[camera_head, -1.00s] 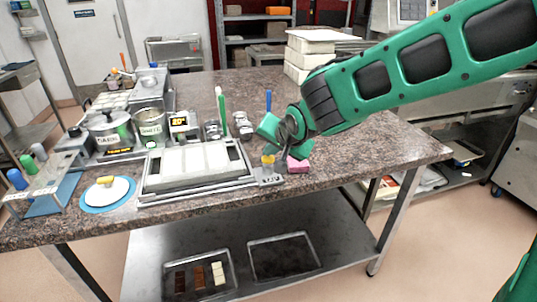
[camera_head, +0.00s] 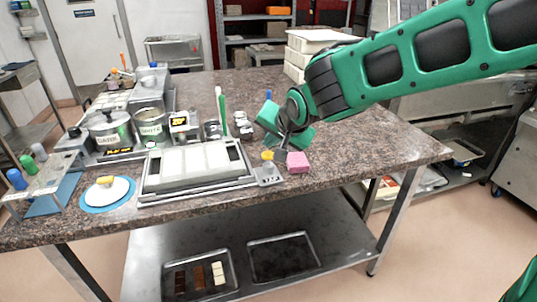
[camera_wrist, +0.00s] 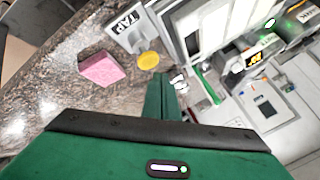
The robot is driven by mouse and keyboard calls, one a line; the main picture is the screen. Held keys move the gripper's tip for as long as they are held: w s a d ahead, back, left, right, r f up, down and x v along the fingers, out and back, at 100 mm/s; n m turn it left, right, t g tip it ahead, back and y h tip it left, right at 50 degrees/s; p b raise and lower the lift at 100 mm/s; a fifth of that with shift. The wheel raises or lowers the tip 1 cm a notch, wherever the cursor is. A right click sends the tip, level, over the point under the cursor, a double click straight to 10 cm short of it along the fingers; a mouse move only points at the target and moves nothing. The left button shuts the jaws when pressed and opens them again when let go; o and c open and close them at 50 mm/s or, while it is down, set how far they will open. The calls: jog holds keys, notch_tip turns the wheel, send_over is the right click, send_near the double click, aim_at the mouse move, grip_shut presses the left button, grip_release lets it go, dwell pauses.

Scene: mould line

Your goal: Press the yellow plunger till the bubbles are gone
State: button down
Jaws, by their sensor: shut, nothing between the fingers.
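The yellow plunger (camera_head: 267,155) is a small round yellow cap on a grey stand with a label, at the right front corner of the mould tray. In the wrist view the yellow cap (camera_wrist: 148,60) is beside a sign reading TAP (camera_wrist: 127,27). My gripper (camera_head: 282,154) is shut and empty, just right of the plunger and apart from it in the wrist view. The shut fingers also show in the wrist view (camera_wrist: 162,92), below and right of the cap. I cannot make out any bubbles.
A pink block (camera_head: 298,162) lies close to the right of the plunger. The white mould in its metal tray (camera_head: 150,184) fills the table's front middle. A green-handled tool (camera_head: 221,108) and pots stand behind it.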

aim_at(270, 156)
jog(key=shift+r, duration=2.3)
jog(key=s+d+f+g+h, duration=0.15)
jog(key=s+d, duration=0.25)
jog(key=d, duration=0.6)
jog(key=s+d+f+m+g+h, duration=0.15)
jog(key=s+d, duration=0.25)
jog(key=d, duration=0.5)
jog(key=s+d+f+g+h, duration=0.1)
jog(key=s+d+f, duration=0.15)
jog(key=d, duration=0.75)
jog(key=s+d+f+g, duration=0.2)
jog(key=s+d, duration=0.3)
jog(key=s, duration=0.7)
jog(key=s+d+f+g, duration=0.2)
jog(key=s+d, duration=0.3)
jog(key=s, duration=0.7)
jog(key=shift+s+d+f+g+y, duration=0.2)
jog(key=shift+s+f+g+y, duration=0.05)
jog(key=shift+f+g+y, duration=0.15)
